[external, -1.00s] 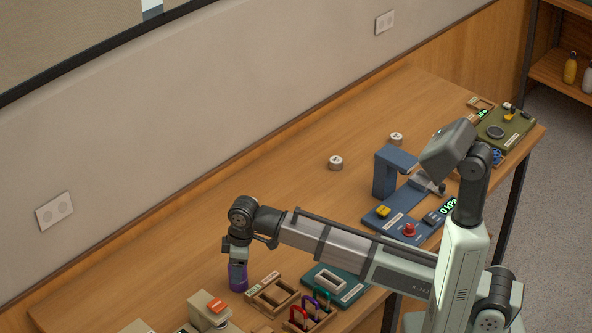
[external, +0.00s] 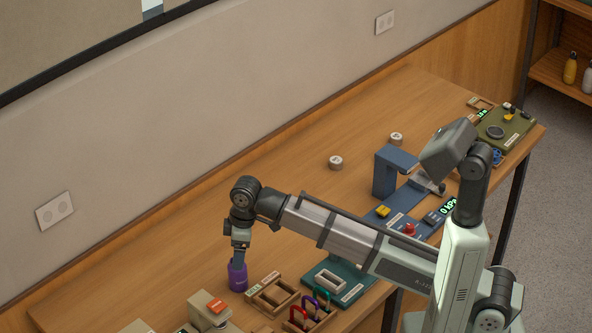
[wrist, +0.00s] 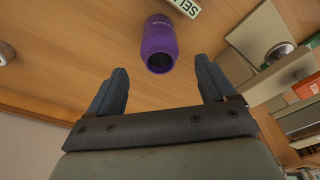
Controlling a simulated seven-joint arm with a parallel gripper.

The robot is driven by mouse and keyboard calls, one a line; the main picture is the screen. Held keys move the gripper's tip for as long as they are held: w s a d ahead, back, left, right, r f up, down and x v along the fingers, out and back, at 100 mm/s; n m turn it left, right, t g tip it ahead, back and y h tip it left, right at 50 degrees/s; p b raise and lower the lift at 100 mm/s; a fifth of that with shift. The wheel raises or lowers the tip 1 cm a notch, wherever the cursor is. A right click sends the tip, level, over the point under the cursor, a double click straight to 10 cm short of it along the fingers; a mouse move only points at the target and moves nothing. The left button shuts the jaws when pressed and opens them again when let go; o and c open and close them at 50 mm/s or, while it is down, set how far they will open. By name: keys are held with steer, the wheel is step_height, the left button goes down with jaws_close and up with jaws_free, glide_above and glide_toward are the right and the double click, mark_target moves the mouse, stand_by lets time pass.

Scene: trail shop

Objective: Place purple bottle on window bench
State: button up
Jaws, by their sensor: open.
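The purple bottle (external: 238,279) stands upright on the long wooden bench (external: 300,200), near its front left part. My gripper (external: 239,258) is just above the bottle in the external view and points down. In the wrist view the fingers of my gripper (wrist: 161,68) are spread apart, with a gap on each side of the bottle and nothing held.
A wooden tray (external: 272,295), a rack of coloured carabiners (external: 311,311) and a beige device (external: 208,310) stand close by. A teal stand (external: 340,282) is right of them. A blue press (external: 395,172) is farther right. The bench behind the bottle is clear.

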steer(key=shift+o, duration=0.2)
steer(key=shift+d+r, duration=0.25)
steer(key=shift+r, duration=1.2)
steer(key=shift+d+r, duration=0.2)
steer(key=shift+r, duration=1.2)
steer(key=shift+r, duration=0.1)
